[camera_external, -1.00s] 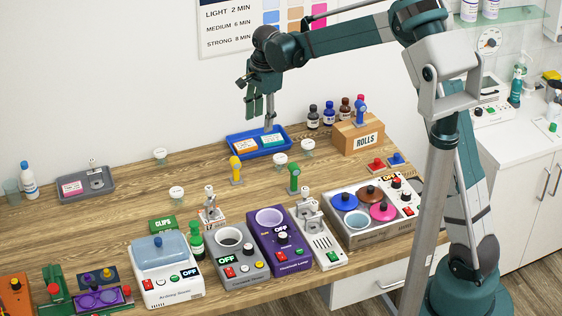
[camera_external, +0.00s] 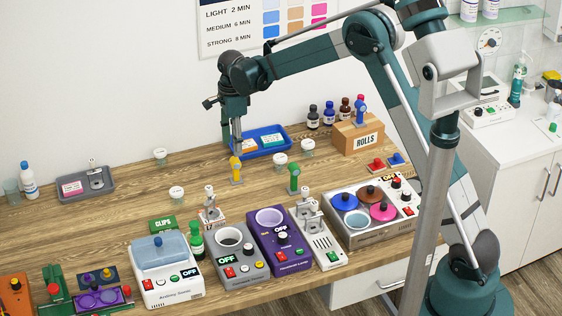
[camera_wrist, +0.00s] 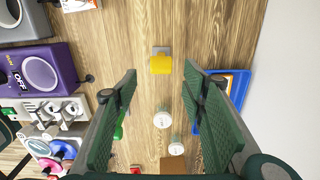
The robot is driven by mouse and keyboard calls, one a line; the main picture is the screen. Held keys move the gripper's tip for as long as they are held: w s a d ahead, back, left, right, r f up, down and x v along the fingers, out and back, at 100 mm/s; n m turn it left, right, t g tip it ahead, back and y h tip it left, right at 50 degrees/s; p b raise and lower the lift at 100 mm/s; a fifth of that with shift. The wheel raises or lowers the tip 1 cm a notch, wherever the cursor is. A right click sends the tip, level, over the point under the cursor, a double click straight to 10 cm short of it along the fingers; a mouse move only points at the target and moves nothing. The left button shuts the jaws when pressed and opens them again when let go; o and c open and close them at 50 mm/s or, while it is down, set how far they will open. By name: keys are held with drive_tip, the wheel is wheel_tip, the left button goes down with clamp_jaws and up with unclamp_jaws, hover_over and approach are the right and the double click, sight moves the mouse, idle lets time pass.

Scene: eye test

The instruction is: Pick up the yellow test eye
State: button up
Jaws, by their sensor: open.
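The yellow test eye (camera_external: 236,168) stands upright on the wooden table, left of the blue tray. In the wrist view the yellow test eye (camera_wrist: 161,64) shows from above, ahead of the fingertips and between their lines. My gripper (camera_external: 236,138) hangs above and just behind it in the external view, pointing down. Its green fingers are apart and empty in the wrist view (camera_wrist: 160,80). No contact with the test eye shows.
A blue tray (camera_external: 236,151) with packets lies close on the right. A green test eye (camera_external: 294,178) and small lidded jars (camera_external: 280,160) stand nearby. A purple lamp unit (camera_external: 283,243) and other devices line the front.

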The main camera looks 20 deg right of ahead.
sight(235, 159)
drive_tip(key=shift+f, duration=1.3)
drive_tip(key=shift+w+f+p, duration=0.1)
drive_tip(key=shift+f+p, duration=0.45)
drive_tip(key=shift+f, duration=2.05)
drive_tip(key=shift+c, duration=0.3)
drive_tip(key=c, duration=1.2)
drive_tip(key=shift+r, duration=0.1)
drive_tip(key=shift+r+b, duration=0.5)
drive_tip(key=shift+r, duration=4.4)
